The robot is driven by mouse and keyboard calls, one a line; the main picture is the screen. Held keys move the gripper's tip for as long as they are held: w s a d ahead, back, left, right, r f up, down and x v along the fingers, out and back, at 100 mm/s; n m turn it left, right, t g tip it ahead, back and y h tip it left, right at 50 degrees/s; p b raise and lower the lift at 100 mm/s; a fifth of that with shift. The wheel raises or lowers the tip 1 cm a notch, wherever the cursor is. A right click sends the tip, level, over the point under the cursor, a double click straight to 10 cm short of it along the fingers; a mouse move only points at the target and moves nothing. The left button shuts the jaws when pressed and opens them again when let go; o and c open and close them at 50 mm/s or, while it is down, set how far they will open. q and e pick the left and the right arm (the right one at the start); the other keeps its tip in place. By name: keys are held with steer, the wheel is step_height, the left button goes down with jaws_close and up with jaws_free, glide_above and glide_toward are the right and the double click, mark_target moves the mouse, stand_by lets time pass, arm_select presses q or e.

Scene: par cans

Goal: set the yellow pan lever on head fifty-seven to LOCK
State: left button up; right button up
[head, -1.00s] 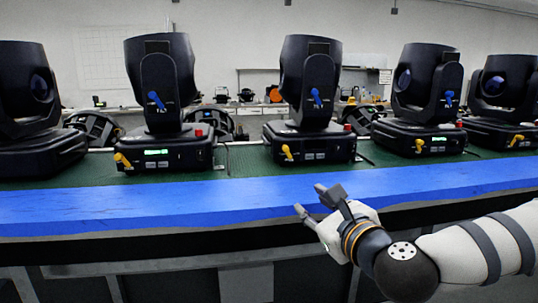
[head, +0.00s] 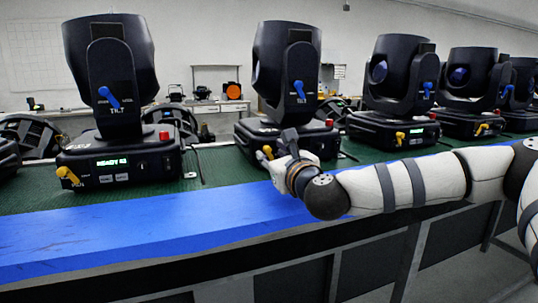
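Several black moving-head lights stand in a row on a green bench top, each with a yellow pan lever low on its base front. My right gripper (head: 275,148) is at the base of the second large head (head: 284,72), close to its yellow lever (head: 268,152). Its fingers look spread around the lever; whether they touch it is unclear. The gripper hides that base's display, so its number cannot be read. The nearer left head (head: 110,65) has a lit green display (head: 112,161) and a yellow lever (head: 68,176) angled up-left. My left gripper is out of view.
Blue tilt levers (head: 109,97) sit on the yokes and red knobs (head: 164,135) on the bases. A blue strip (head: 130,232) edges the bench front and is clear at left. My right arm crosses above the bench at right.

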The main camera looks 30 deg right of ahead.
steer(key=shift+x, duration=0.8)
steer(key=shift+c, duration=0.3)
jaws_close()
